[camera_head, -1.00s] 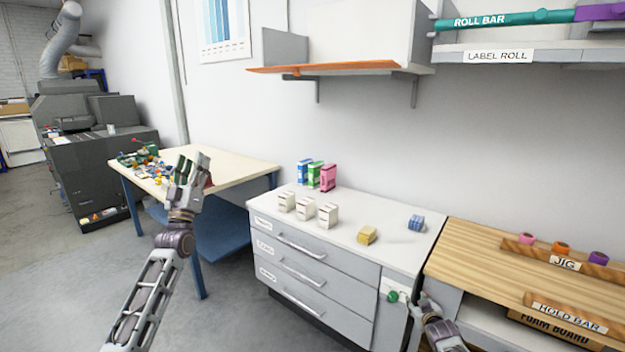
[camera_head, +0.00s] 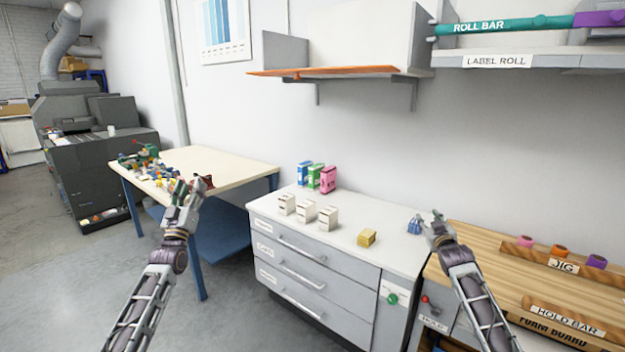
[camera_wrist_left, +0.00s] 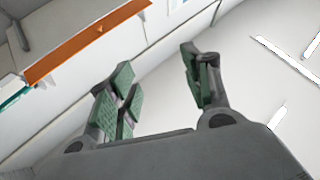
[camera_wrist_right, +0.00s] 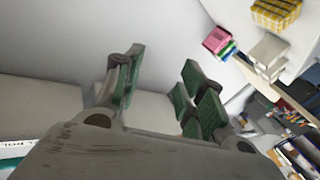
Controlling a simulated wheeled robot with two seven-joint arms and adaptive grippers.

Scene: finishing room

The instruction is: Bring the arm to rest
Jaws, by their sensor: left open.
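My left gripper (camera_head: 187,188) is raised in front of the cream worktable and points up. In the left wrist view (camera_wrist_left: 158,88) its green-padded fingers are apart with nothing between them. My right gripper (camera_head: 430,220) is raised at the right end of the white drawer cabinet (camera_head: 330,225), beside the small blue block (camera_head: 414,225) in the head view. In the right wrist view (camera_wrist_right: 163,92) its fingers are spread and empty. I cannot tell whether the right gripper touches the blue block; it partly overlaps it in the picture.
The cabinet top also holds a yellow block (camera_head: 367,237), white boxes (camera_head: 306,212) and coloured boxes (camera_head: 314,176). A green knob (camera_head: 392,299) and a red knob (camera_head: 425,299) are below. The wooden bench (camera_head: 480,250) is right; an orange-edged shelf (camera_head: 330,69) is above.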

